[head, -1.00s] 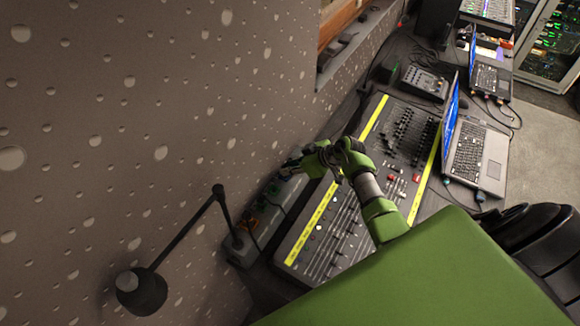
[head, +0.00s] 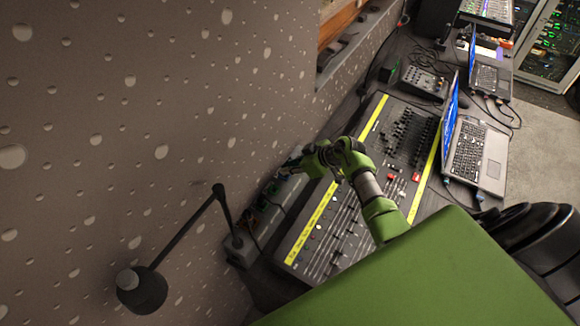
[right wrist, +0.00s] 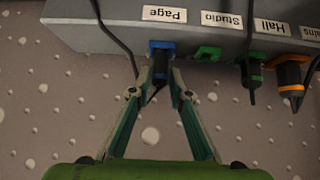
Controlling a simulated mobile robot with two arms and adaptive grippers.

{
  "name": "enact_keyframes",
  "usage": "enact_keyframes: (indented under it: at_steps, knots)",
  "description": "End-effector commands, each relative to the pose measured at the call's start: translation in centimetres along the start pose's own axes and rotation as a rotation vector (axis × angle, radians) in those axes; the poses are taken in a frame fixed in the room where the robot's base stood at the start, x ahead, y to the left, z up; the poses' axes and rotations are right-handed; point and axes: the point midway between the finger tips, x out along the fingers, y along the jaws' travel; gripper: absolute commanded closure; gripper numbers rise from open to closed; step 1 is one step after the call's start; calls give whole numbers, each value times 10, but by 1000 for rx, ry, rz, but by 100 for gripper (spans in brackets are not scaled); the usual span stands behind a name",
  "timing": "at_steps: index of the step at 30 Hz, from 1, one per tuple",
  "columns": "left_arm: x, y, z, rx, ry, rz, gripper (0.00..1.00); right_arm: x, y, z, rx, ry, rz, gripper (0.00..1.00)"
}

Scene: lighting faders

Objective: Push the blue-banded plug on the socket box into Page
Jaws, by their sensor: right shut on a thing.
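The grey socket box (right wrist: 110,10) spans the top of the right wrist view, its labels upside down. It also shows in the head view (head: 239,254), against the wall. The black plug with a blue band (right wrist: 160,66) is at the socket under the Page label (right wrist: 165,14). Its blue part meets the box face; I cannot tell how deep it sits. My right gripper (right wrist: 160,86) is shut on this plug, one finger on each side. In the head view my right gripper (head: 293,163) is over the box's far part. My left gripper is out of view.
Beside the plug are an empty-looking green socket (right wrist: 208,54), a green-banded plug (right wrist: 251,75) and an orange-banded plug (right wrist: 291,77), with hanging cables. A black desk lamp (head: 142,289) stands near the box. The mixing desk (head: 330,235) lies right of it.

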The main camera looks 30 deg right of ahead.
Motion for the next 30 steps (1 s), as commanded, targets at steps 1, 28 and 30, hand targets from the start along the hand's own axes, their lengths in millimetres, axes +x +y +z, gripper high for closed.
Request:
enact_keyframes:
  at_steps: [1,28,30]
  knots:
    - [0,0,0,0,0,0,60,2,-2,5,2,-8,-5,74]
    - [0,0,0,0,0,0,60,-79,0,4,-2,-7,-1,62]
    - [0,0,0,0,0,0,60,-91,0,3,-1,-7,-2,62]
